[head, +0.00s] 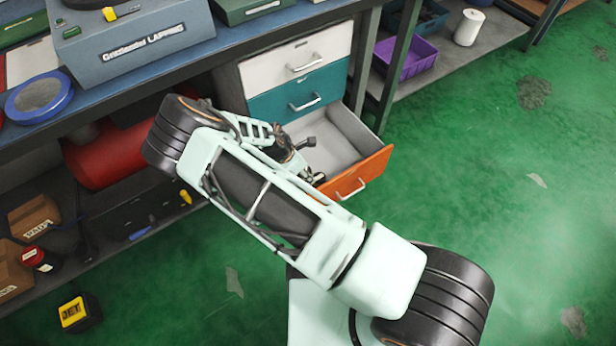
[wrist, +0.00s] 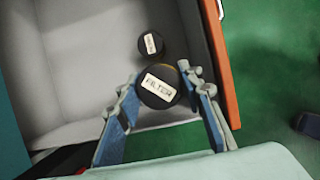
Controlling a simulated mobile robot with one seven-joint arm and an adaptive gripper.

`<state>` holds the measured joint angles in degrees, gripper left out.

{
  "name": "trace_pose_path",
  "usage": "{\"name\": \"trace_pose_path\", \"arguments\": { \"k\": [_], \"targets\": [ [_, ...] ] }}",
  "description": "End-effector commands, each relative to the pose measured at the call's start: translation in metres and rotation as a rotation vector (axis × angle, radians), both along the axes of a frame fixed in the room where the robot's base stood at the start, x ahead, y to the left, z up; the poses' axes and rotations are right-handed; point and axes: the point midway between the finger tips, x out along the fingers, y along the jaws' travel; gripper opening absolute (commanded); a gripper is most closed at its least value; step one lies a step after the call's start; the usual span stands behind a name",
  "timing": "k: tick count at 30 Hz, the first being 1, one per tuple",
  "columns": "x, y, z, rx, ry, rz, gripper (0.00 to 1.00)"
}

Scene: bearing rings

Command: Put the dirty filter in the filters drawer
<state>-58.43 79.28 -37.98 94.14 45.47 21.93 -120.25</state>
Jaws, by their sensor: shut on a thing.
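A dark round filter (wrist: 160,87) with a white label reading FILTER and a brownish edge sits between the blue-padded fingers of my gripper (wrist: 159,82). The gripper is shut on it. Both are over the open drawer with the orange front (head: 362,176), whose pale inside also shows in the wrist view (wrist: 65,80). A second dark round thing (wrist: 150,44) with a small white label lies inside the drawer, just beyond the held filter. I cannot tell how high the held filter is above the drawer floor. In the head view my arm hides most of the gripper.
Closed white (head: 296,60) and teal (head: 300,95) drawers are above the open one. The workbench (head: 235,38) edge runs above at left. A purple bin (head: 405,58) stands on a shelf at right.

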Motion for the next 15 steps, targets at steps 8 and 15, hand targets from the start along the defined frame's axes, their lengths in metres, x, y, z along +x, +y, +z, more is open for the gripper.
{"name": "trace_pose_path", "arguments": {
  "k": [8,15],
  "targets": [
    [0.001,0.000,-0.035,-0.002,-0.001,0.001,0.09],
    [0.001,0.000,-0.060,0.001,-0.001,0.000,0.09]
  ]
}}
